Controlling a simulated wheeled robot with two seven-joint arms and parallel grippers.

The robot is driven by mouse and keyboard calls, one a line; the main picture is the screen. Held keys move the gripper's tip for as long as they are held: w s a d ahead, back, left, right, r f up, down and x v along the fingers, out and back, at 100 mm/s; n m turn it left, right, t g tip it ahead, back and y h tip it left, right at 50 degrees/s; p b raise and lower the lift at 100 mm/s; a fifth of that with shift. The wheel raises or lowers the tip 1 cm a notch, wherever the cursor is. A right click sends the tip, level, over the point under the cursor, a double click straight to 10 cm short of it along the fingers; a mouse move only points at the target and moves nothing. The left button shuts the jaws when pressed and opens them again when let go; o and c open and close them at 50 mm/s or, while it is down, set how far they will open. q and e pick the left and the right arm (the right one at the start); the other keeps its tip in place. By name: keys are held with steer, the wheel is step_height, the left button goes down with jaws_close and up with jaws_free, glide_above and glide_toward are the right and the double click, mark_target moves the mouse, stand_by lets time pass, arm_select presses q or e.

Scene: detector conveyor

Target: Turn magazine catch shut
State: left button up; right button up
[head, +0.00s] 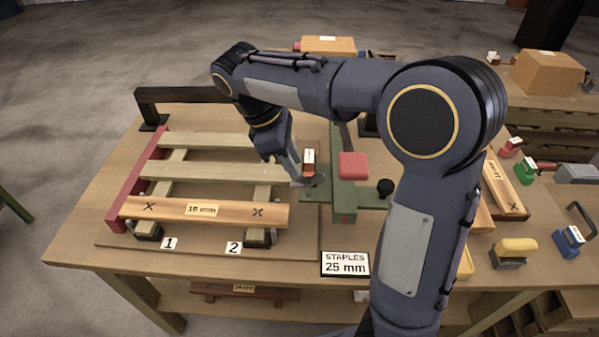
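A green tool, seemingly the stapler (343,196), stands near the table's middle with a red pad (353,166) on top and a black knob (385,188) at its right. A small red block with a white label (309,160) stands at its left side. A small grey part, perhaps the magazine catch (316,181), lies below that block. My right gripper (297,178) reaches down from the left, its fingertips at or against this grey part. I cannot tell contact or the finger gap. My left gripper is not in view.
A slatted wooden frame (200,173) with a red end rail lies left of the gripper on a board marked 1 and 2. A sign (345,263) reads "STAPLES 25 mm". Several coloured tools, including a yellow-handled one (515,247), stand at right. My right arm hides part of the table.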

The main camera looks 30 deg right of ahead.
mark_target(307, 180)
steer(key=shift+x, duration=2.05)
jaws_close()
